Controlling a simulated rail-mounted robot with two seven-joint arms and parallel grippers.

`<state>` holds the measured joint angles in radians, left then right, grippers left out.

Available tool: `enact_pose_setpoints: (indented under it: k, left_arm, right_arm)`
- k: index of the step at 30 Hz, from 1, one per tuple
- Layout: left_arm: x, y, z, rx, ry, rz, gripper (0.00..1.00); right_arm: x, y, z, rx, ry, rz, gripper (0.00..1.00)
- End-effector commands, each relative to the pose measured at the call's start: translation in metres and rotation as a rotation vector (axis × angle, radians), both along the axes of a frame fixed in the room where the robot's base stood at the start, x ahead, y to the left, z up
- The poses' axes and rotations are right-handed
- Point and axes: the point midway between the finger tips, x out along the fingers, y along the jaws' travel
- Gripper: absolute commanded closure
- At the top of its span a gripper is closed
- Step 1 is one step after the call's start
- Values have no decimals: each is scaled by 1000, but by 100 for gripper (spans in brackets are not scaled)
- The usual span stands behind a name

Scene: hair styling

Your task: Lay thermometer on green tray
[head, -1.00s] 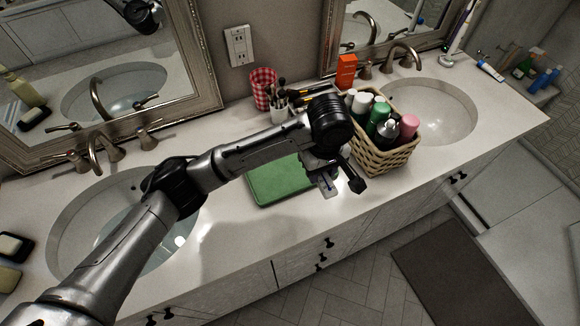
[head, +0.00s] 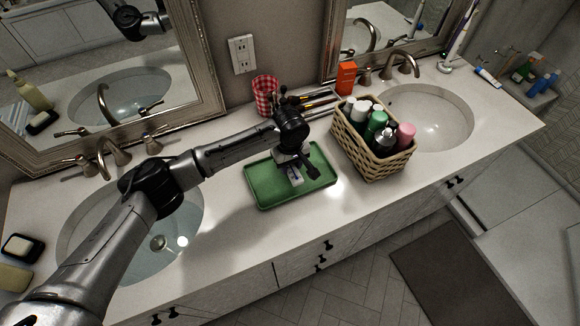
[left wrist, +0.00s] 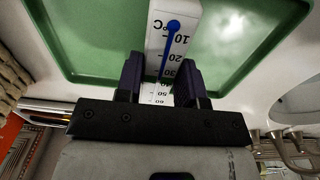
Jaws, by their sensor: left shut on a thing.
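The green tray (head: 268,190) lies flat on the counter, left of the wicker basket. My left gripper (head: 293,172) is over the tray's middle in the head view, shut on the white thermometer (head: 296,180). In the left wrist view the gripper (left wrist: 160,85) grips the thermometer (left wrist: 180,38) between its dark fingers; its blue bulb and °C scale show, with the tray (left wrist: 85,40) behind it. I cannot tell whether the thermometer touches the tray. My right gripper is not in view.
A wicker basket (head: 362,152) with several bottles stands right of the tray. A red checkered cup (head: 265,92), brushes (head: 315,99) and an orange box (head: 346,76) are behind. Sinks lie left (head: 95,240) and right (head: 440,115).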

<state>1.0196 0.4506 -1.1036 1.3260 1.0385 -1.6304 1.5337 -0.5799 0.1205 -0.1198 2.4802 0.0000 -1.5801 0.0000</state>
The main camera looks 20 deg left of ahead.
Motion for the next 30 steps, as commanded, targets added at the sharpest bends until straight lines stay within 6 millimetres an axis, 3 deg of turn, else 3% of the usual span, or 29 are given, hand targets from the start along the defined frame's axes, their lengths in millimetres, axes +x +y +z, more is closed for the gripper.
enact_pose_setpoints:
  k: [7,20,21,28,30]
  left_arm:
    - [-1,0,-24,0,0,0,90]
    - [-1,-1,-28,-1,1,0,90]
    - [-1,-1,-29,0,0,0,62]
    - [0,0,-28,0,0,0,40]
    - [0,0,-28,0,0,0,39]
  right_arm:
    - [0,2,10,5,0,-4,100]
    - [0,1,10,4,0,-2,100]
    - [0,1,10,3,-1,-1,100]
    - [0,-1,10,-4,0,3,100]
    - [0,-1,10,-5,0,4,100]
